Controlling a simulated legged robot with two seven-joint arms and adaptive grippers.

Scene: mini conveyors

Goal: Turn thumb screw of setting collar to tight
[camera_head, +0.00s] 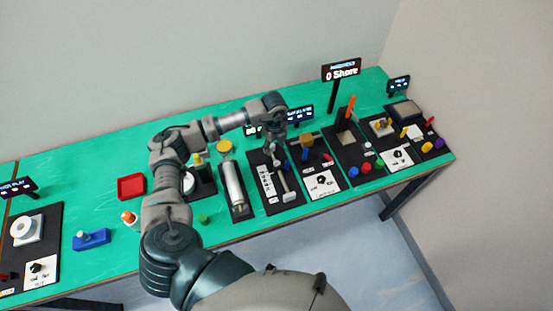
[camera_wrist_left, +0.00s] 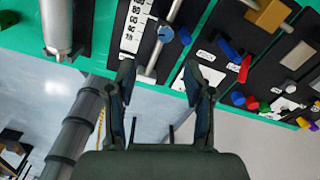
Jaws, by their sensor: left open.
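A board with a white printed scale (camera_wrist_left: 136,28) and a metal rod (camera_wrist_left: 152,66) shows in the left wrist view. A blue knob (camera_wrist_left: 166,34), which looks like the thumb screw, sits at the rod; the collar itself is too small to make out clearly. In the head view the scale (camera_head: 266,184) and rod (camera_head: 287,184) lie just below my left gripper (camera_head: 280,152). In the left wrist view my left gripper (camera_wrist_left: 158,70) is open and empty. Its fingertips are apart on either side of the rod's near end, and the blue knob is beyond them. My right gripper is not in view.
A metal cylinder (camera_head: 233,184) on a black board stands left of the scale. A white panel with a black knob (camera_head: 321,182) lies to the right. A red tray (camera_head: 131,187) and blue block (camera_head: 92,239) are further left. The green table's (camera_head: 240,232) front strip is mostly clear.

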